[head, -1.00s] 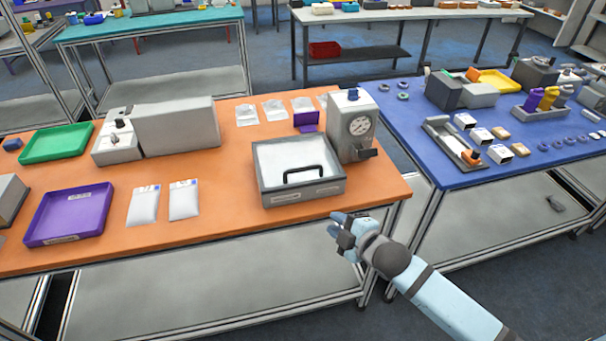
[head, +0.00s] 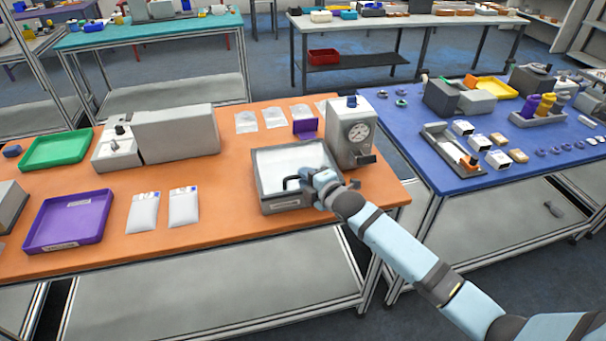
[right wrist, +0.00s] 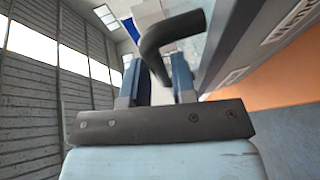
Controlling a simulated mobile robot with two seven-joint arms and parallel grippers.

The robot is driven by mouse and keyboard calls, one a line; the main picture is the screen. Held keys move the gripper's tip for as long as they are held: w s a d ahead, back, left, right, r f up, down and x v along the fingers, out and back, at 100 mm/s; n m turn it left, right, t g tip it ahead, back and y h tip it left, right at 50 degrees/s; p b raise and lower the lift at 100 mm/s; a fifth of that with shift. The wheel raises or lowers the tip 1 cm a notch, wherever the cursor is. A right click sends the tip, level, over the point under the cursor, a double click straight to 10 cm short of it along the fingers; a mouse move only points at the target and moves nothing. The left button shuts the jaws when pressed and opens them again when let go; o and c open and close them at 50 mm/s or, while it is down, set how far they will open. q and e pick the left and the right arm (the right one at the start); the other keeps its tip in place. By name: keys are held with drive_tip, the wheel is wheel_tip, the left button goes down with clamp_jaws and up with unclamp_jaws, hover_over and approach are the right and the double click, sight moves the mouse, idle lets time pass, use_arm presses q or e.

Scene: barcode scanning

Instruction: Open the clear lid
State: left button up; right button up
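The clear lid (head: 285,160) lies closed over the grey box (head: 285,204) on the orange table, and its black handle (head: 291,183) is at the front edge. My right gripper (head: 308,183) is at the right part of this handle and hides some of it. In the right wrist view, the black handle (right wrist: 172,32) comes down between the two fingers of the right gripper (right wrist: 158,75). The fingers stand apart with gaps beside the handle, so the gripper looks open. My left gripper is not in view.
A grey device with a round dial (head: 350,132) stands close behind the box's right side. White packets (head: 183,207) and a purple tray (head: 70,221) lie to the left. The orange table top (head: 228,190) is clear just left of the box.

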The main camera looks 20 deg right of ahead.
drive_tip(key=shift+x, duration=0.8)
clamp_jaws()
drive_tip(key=shift+r, duration=0.1)
